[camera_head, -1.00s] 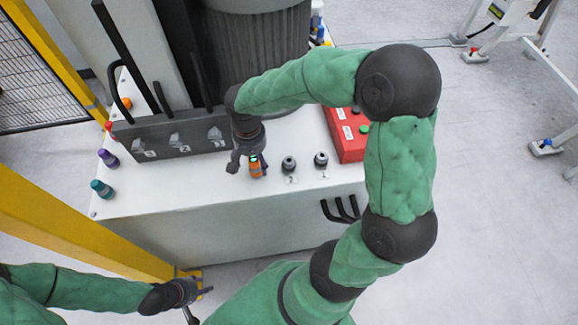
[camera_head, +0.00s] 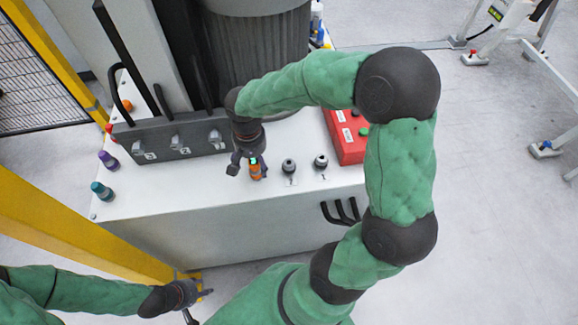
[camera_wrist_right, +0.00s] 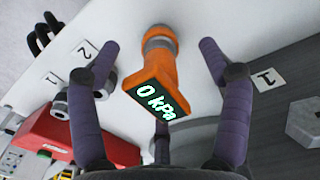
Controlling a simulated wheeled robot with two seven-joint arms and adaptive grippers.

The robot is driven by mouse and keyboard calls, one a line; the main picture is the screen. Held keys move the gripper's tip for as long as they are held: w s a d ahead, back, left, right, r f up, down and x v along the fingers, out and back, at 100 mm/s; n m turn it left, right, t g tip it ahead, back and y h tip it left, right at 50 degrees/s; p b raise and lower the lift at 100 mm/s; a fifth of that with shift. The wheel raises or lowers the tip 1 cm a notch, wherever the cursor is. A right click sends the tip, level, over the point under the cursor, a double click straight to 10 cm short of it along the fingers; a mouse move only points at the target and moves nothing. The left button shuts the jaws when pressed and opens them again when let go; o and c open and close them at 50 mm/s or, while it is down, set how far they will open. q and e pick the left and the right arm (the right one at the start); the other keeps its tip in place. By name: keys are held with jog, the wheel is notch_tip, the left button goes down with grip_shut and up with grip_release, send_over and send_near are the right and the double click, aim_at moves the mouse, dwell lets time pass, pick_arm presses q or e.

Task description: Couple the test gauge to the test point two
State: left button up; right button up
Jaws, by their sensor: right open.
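The test gauge (camera_head: 256,171) is orange, with a lit screen reading 0 kPa. In the right wrist view the gauge (camera_wrist_right: 150,88) stands with its round lower end on the white top. My right gripper (camera_head: 248,168) is open around it. Its purple fingers (camera_wrist_right: 158,75) stand apart on both sides, with clear gaps. Test point two (camera_head: 289,165) is a dark round fitting just right of the gauge; its label 2 shows in the wrist view. Test point one (camera_head: 321,160) is further right. My left gripper (camera_head: 194,294) is low at left, away from the bench; its jaw gap is unclear.
A red box (camera_head: 349,137) stands on the white bench (camera_head: 180,192) at right. A dark rack (camera_head: 170,138) with numbered holders and a large grey cylinder (camera_head: 258,55) are behind. Purple (camera_head: 108,160) and teal (camera_head: 102,190) fittings stand at left. A yellow post (camera_head: 70,235) is near.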

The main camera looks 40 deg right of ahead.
grip_shut()
dwell(0.3)
jog(key=shift+r, duration=0.25)
jog(key=shift+w+r+p, duration=0.1)
jog(key=shift+r+p, duration=0.25)
jog(key=shift+p, duration=0.1)
jog(key=shift+r+p, duration=2.05)
jog(key=shift+r, duration=0.4)
jog(key=s+d+m+t+p, duration=0.1)
jog(key=s+d+m, duration=0.1)
jog(key=s+d, duration=0.4)
jog(key=shift+d+r+t, duration=0.3)
jog(key=shift+d+t, duration=0.1)
jog(key=shift+d, duration=0.85)
jog(key=shift+s, duration=0.1)
